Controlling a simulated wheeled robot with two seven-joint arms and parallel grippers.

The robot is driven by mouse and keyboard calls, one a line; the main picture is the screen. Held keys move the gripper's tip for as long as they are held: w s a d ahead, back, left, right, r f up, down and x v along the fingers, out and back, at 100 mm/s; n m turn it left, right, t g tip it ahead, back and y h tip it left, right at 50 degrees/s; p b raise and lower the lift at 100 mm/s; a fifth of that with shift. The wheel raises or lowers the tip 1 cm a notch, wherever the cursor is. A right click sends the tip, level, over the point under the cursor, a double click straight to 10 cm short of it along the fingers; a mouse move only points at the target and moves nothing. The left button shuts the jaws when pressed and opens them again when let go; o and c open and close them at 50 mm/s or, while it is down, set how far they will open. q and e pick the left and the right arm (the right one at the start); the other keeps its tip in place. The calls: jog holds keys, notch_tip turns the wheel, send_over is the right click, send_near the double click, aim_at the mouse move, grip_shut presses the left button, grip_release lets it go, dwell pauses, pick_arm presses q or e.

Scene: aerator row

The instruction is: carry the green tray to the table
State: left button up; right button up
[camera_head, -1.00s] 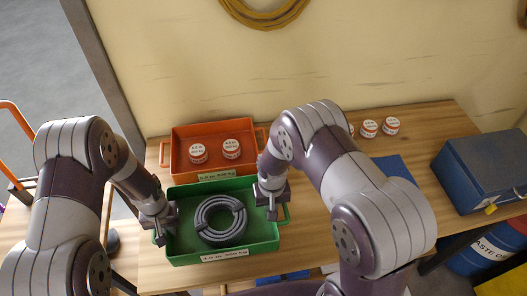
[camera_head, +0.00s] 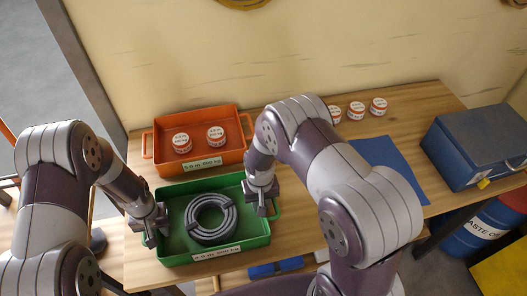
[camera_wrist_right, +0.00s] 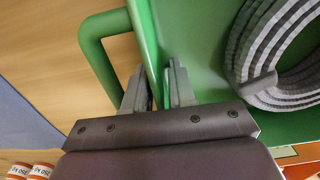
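The green tray (camera_head: 262,240) is at the front of the wooden bench, with a grey coiled hose (camera_head: 192,230) inside. Whether its bottom touches the bench I cannot tell. My left gripper (camera_head: 150,234) is at the tray's left end, its fingers at the end wall and appearing closed on it. My right gripper (camera_head: 262,206) is at the right end. In the right wrist view, the fingers of this gripper (camera_wrist_right: 156,90) straddle the tray wall (camera_wrist_right: 143,30), one inside and one outside, closed on it. The green end handle (camera_wrist_right: 92,50) loops out beside them.
An orange tray (camera_head: 243,121) with two white-and-red tins stands just behind the green tray on the bench (camera_head: 420,100). Several more tins (camera_head: 378,106) stand by the wall. A blue mat (camera_head: 400,170) and blue box (camera_head: 470,150) are to the right, with a blue drum (camera_head: 480,228) below.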

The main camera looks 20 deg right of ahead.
pick_arm(q)
jog(key=shift+o, duration=0.3)
jog(key=shift+r, duration=0.1)
pick_arm(e)
jog(key=shift+o, duration=0.3)
jog(key=shift+r, duration=0.15)
pick_arm(q)
jog(key=shift+w+r, duration=0.1)
jog(key=shift+r, duration=0.25)
notch_tip(320, 180, up, 7)
jog(key=shift+f, duration=0.1)
jog(key=shift+r, duration=0.2)
pick_arm(e)
jog(key=shift+r, duration=0.2)
notch_tip(320, 180, up, 12)
jog(key=shift+f, duration=0.2)
